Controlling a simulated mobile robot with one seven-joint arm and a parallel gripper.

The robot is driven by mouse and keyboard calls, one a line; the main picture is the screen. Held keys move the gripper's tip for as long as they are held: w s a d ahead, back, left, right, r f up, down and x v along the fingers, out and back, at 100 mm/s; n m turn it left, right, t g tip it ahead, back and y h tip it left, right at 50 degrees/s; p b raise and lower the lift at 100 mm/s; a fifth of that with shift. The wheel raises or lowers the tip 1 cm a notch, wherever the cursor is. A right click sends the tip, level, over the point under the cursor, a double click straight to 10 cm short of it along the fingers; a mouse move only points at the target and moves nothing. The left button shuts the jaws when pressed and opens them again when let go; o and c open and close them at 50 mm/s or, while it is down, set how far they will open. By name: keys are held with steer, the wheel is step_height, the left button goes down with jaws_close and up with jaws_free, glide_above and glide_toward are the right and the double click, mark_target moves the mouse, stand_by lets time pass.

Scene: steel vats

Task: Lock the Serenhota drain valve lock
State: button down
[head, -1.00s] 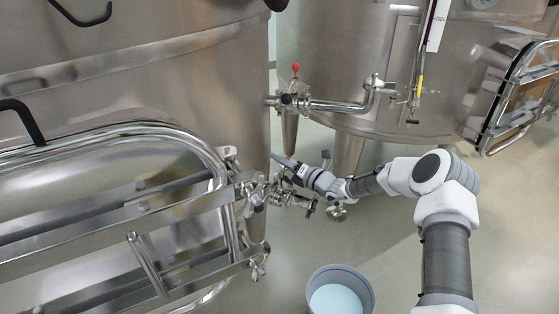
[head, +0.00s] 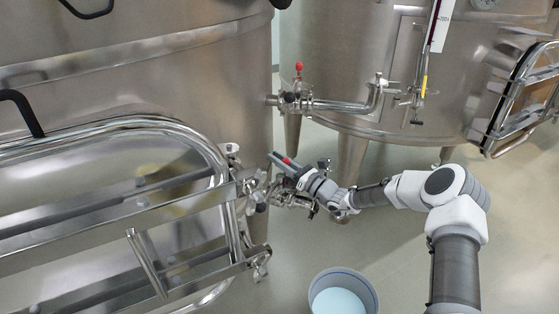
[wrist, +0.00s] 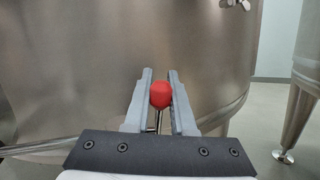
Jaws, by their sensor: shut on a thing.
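My gripper (wrist: 160,86) is shut on a red knob (wrist: 160,95) at the end of a thin metal stem, seen in the wrist view between the two grey fingers. In the head view my gripper (head: 281,160) is at the drain fitting (head: 290,199) low on the left steel vat (head: 160,80), with a bit of the red knob showing between the fingers. Most of the fitting behind my gripper is hidden by it. I cannot read any label, so the valve's name cannot be told.
A second valve with a red knob (head: 299,67) sits higher on a pipe (head: 340,105) between the vats. A bucket (head: 342,293) with pale liquid stands on the floor below. The left vat's door frame (head: 215,160) juts out close to my gripper's left.

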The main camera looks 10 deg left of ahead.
steer(key=shift+s+a+n+g+y, duration=0.1)
steer(key=shift+s+n+g+y, duration=0.15)
steer(key=shift+n, duration=0.4)
steer(key=shift+s+n+g+y, duration=0.15)
steer(key=shift+n+y, duration=0.2)
steer(key=shift+n, duration=0.3)
steer(key=c, duration=0.8)
jaws_free()
steer(key=shift+r, duration=0.1)
steer(key=shift+o, duration=0.2)
steer(key=shift+s, duration=0.1)
steer(key=s+d+p, duration=0.1)
steer(key=s+d, duration=0.1)
steer(key=d, duration=0.1)
steer(key=s+d+p, duration=0.1)
steer(key=s+d, duration=0.1)
steer(key=d, duration=0.2)
steer(key=s+d, duration=0.2)
steer(key=d, duration=0.2)
steer(key=shift+s+d+f+p, duration=0.2)
steer(key=shift+d+p, duration=0.05)
steer(key=shift+p, duration=0.15)
